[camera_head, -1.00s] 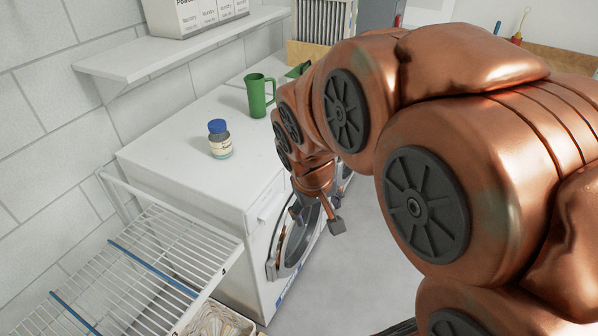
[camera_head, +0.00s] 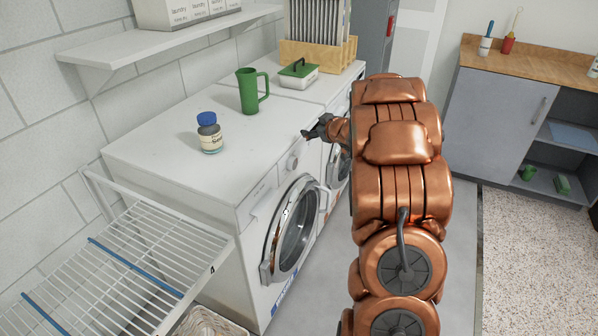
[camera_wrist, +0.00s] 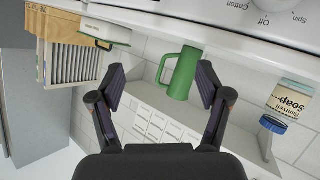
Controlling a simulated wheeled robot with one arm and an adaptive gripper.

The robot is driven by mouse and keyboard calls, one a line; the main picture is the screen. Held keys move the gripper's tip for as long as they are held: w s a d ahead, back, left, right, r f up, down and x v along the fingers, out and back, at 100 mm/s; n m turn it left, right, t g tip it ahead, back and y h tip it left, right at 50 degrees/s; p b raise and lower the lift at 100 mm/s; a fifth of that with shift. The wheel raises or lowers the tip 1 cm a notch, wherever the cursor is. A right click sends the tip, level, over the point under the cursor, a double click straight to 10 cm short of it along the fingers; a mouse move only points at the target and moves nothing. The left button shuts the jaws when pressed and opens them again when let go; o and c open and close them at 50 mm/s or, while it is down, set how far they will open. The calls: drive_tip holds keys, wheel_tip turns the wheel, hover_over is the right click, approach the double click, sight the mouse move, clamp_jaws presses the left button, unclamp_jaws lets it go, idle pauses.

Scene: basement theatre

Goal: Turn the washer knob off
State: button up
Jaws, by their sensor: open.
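The white washer (camera_head: 165,150) stands against the wall with its round door on the front. Its pale round knob (camera_head: 292,162) is on the front panel above the door. My gripper (camera_head: 308,132) is near the washer's top front edge, above and to the right of the knob, apart from it. In the wrist view my gripper (camera_wrist: 161,80) is open with nothing between its fingers. The picture is upside down there, and the washer panel (camera_wrist: 245,25) shows the words Cotton, Off and Spin at the top right.
A blue-lidded soap jar (camera_head: 209,133) and a green mug (camera_head: 249,91) stand on the washer top. A green-lidded box (camera_head: 298,76) and wooden rack (camera_head: 318,53) are behind. A wire drying rack (camera_head: 125,265) is at the left. Floor is free to the right.

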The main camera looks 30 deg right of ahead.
wheel_tip(320, 180, down, 7)
drive_tip(key=n+t+y+b, duration=0.2)
drive_tip(key=y, duration=0.3)
drive_tip(key=n+y+b, duration=0.1)
drive_tip(key=y+b, duration=0.1)
drive_tip(key=y, duration=0.4)
approach(295, 165)
drive_tip(key=w, duration=0.1)
drive_tip(key=shift+a+p+x, duration=0.25)
drive_tip(key=shift+p+x, duration=0.1)
drive_tip(key=shift+x, duration=3.65)
drive_tip(key=shift+s, duration=0.15)
drive_tip(key=shift+d+f, duration=0.1)
drive_tip(key=shift+d, duration=0.05)
drive_tip(key=c, duration=1.2)
